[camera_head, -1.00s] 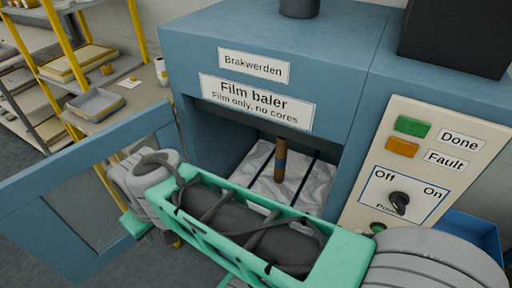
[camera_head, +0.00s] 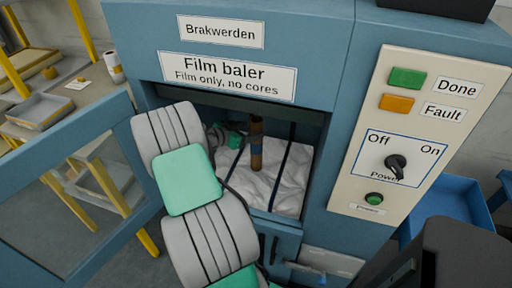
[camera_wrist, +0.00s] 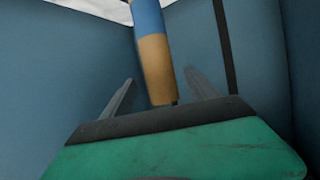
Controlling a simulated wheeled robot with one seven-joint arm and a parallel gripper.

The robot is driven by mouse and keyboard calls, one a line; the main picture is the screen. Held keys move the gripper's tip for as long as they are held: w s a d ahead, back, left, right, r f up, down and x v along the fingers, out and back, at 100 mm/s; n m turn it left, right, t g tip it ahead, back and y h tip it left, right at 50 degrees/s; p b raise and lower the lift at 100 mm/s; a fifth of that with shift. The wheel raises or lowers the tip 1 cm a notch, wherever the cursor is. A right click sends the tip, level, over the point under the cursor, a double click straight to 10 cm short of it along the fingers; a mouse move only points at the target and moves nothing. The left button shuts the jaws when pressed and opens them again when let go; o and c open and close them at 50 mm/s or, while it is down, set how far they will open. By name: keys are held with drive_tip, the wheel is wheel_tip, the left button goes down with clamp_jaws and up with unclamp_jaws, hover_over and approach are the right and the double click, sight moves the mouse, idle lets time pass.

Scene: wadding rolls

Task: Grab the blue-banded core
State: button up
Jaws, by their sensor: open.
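The blue-banded core (camera_head: 256,146) is a brown tube with a blue band. It stands up from the white film (camera_head: 285,185) inside the film baler's open chamber. In the wrist view the core (camera_wrist: 157,68) shows between my two fingers, brown at its near end with the blue band farther up the picture. My gripper (camera_wrist: 160,88) is open, with a dark finger on each side of the core. I cannot tell whether either finger touches it. In the head view my gripper (camera_head: 243,139) is inside the chamber at the core's left, partly hidden.
The blue baler (camera_head: 330,60) has its door (camera_head: 65,190) swung open to the left. Dark straps (camera_head: 270,175) cross the film. A control panel (camera_head: 410,120) with a power knob is at right, above a blue bin (camera_head: 440,200). Shelves (camera_head: 40,110) stand at left.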

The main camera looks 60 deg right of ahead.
drive_tip(key=x, duration=0.7)
drive_tip(key=shift+p, duration=0.35)
drive_tip(key=shift+a, duration=0.1)
clamp_jaws()
